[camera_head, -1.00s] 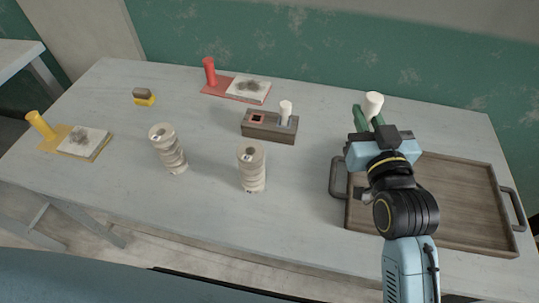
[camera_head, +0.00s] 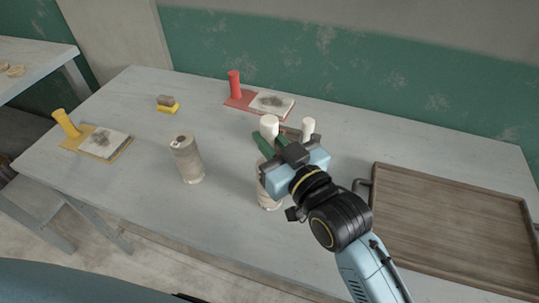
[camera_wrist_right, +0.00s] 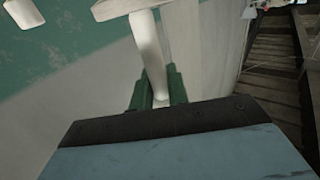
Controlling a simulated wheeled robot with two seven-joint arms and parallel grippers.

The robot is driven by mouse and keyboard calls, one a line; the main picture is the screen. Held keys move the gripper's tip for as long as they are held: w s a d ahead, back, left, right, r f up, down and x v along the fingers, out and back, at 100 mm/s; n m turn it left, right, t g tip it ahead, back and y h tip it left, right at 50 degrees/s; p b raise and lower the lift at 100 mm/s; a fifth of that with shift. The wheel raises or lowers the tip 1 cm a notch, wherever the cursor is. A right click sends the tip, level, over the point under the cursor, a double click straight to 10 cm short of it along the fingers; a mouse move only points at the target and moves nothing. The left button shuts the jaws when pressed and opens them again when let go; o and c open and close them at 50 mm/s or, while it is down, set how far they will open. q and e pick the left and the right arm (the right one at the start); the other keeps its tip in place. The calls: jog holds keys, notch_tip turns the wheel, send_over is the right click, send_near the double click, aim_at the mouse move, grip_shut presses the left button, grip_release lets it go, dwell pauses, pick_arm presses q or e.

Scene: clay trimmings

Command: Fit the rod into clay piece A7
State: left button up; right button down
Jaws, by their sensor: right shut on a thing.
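My right gripper (camera_head: 271,143) is shut on a white rod with a wide white head (camera_head: 269,124). The rod stands between the green fingers and also shows in the right wrist view (camera_wrist_right: 149,48). The gripper is over the right clay cylinder (camera_head: 267,196), which it partly hides. The rod's lower end and any contact with the clay are hidden. Another pale clay cylinder (camera_head: 187,160) stands to the left with a dark hole in its top. I cannot read the labels, so I cannot tell which is A7. My left gripper is not in view.
A second white-headed piece (camera_head: 308,126) stands behind the gripper at the mostly hidden dark holder (camera_head: 290,131). A wooden tray (camera_head: 440,215) lies right. A red-handled board (camera_head: 239,100), a yellow-handled board (camera_head: 122,152) and a small yellow-and-brown block (camera_head: 168,107) lie further off.

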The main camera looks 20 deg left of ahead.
jog(key=f, duration=0.3)
jog(key=shift+s+d+f+b, duration=0.15)
jog(key=shift+s+f+b, duration=0.1)
jog(key=shift+b, duration=0.1)
jog(key=shift+f, duration=0.45)
jog(key=c, duration=1.7)
grip_release()
jog(key=shift+c, duration=0.2)
jog(key=shift+o, duration=1.2)
jog(key=shift+w, duration=0.2)
jog(key=shift+o, duration=0.7)
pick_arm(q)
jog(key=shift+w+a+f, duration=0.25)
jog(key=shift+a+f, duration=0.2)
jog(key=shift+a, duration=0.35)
pick_arm(e)
jog(key=shift+r, duration=0.25)
